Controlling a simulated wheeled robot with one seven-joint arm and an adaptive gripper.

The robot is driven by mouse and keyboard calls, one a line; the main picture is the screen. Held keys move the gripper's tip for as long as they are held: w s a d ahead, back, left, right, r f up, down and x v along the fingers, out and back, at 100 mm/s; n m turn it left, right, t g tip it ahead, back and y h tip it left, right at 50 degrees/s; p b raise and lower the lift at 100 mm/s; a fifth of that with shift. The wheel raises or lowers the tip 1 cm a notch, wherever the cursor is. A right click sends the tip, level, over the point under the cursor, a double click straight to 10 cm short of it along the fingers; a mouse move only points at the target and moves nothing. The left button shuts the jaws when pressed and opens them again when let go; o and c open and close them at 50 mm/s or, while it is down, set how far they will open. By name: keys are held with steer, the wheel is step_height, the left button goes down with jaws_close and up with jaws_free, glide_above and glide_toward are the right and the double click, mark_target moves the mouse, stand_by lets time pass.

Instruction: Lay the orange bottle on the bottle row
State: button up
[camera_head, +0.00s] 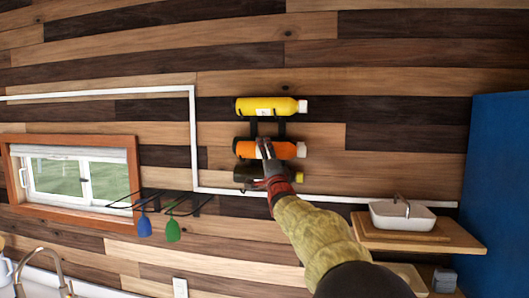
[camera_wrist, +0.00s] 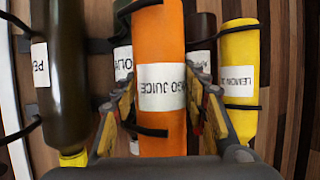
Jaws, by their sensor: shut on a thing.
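The orange bottle (camera_head: 286,151) lies level at the wall rack, its white cap to the right. In the wrist view the orange bottle (camera_wrist: 160,40) has a white label ending in "GO JUICE". My gripper (camera_head: 264,148) is shut on it around the middle, and the fingers (camera_wrist: 162,95) stand on both sides of the label. The bottle row is a black wall rack (camera_head: 268,128). One of its black bands (camera_wrist: 150,131) crosses the orange bottle's lower part. I cannot tell whether the bottle's weight rests on the rack.
A yellow bottle (camera_head: 268,106) lies above and a dark bottle (camera_head: 250,172) with a yellow cap below. More dark bottles (camera_wrist: 203,35) show behind in the wrist view.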

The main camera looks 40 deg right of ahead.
steer(key=shift+r, duration=0.1)
steer(key=o, duration=1.5)
steer(key=shift+o, duration=0.8)
steer(key=shift+f, duration=0.2)
steer(key=shift+s, duration=0.1)
steer(key=v, duration=1.1)
steer(key=shift+s+a, duration=0.25)
steer(key=shift+s, duration=0.1)
steer(key=shift+f, duration=0.1)
